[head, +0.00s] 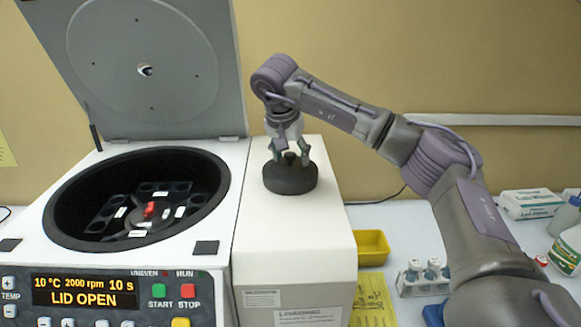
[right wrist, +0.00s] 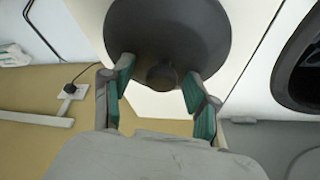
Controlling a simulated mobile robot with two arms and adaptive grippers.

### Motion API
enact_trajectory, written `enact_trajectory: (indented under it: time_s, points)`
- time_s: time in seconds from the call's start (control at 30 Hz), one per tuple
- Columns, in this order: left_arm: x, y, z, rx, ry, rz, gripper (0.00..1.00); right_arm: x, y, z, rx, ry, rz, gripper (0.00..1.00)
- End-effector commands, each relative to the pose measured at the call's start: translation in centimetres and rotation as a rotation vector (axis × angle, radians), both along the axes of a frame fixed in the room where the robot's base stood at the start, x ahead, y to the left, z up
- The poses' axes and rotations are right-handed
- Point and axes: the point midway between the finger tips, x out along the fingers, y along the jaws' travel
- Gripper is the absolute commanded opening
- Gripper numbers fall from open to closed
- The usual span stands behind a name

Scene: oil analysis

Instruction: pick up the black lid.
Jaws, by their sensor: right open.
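The black lid (head: 290,180) is a dark round disc with a knob on top. It lies on the white box-shaped top (head: 320,232) to the right of the centrifuge bowl. My right gripper (head: 290,157) is above the lid, pointing down, with its fingers open on either side of the knob. In the right wrist view the lid (right wrist: 168,38) fills the top middle, and its knob (right wrist: 161,77) shows between the green-padded fingertips of the gripper (right wrist: 157,78). I cannot tell whether the fingers touch the knob. My left gripper is not in view.
The open centrifuge (head: 45,262) stands at left, its hinged cover (head: 150,105) raised and its display reading LID OPEN. A yellow tray (head: 371,248), a vial rack (head: 422,280) and bottles (head: 566,215) stand at right. The white top around the lid is clear.

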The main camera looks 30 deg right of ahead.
Motion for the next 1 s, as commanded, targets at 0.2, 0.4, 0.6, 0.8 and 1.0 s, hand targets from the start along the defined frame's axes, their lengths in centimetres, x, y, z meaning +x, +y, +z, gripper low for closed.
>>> enact_trajectory:
  time_s: [0.2, 0.4, 0.6, 0.8, 1.0]
  points:
    - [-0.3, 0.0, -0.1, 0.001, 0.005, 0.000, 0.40, 0.0, 0.0, 0.0, 0.001, -0.001, 0.000, 0.47]
    - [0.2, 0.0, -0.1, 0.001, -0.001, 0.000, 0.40, 0.0, 0.0, 0.0, 0.000, 0.000, 0.000, 0.14]
    - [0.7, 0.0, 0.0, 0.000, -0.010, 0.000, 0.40, 0.0, 0.0, 0.0, 0.001, -0.001, 0.000, 0.00]
    - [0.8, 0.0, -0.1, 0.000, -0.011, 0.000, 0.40, 0.0, 0.0, 0.1, 0.000, 0.000, 0.000, 0.00]
    - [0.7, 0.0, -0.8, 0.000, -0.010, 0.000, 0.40, 0.1, 0.1, 1.4, 0.000, -0.004, -0.001, 0.00]
